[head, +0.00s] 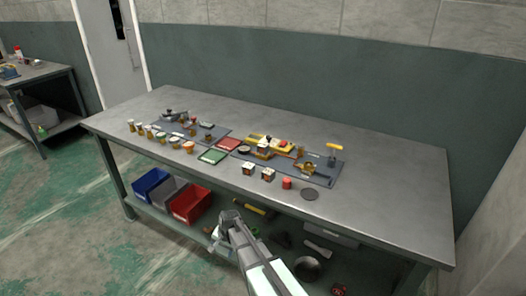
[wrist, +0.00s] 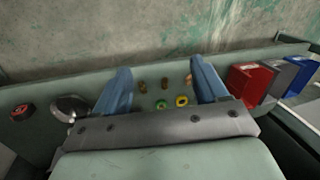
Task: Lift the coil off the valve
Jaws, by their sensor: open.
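On the bench, a dark mat (head: 318,178) on the right holds a small brass and yellow assembly. An upright part with a white and dark top (head: 264,146) stands there; it may be the valve with the coil on it, but it is too small to tell. My gripper (head: 230,215) is in front of the bench's front edge, well apart from that assembly. In the wrist view my gripper (wrist: 160,66) is open, its two blue fingers wide apart with nothing held between them. The wrist view shows neither valve nor coil.
A second dark mat (head: 215,134) with small parts lies left on the bench (head: 390,180). Several small jars and blocks line the front. Below, the shelf holds a red bin (head: 190,204), a blue bin (head: 151,183) and loose rings (wrist: 182,101). The bench's right end is clear.

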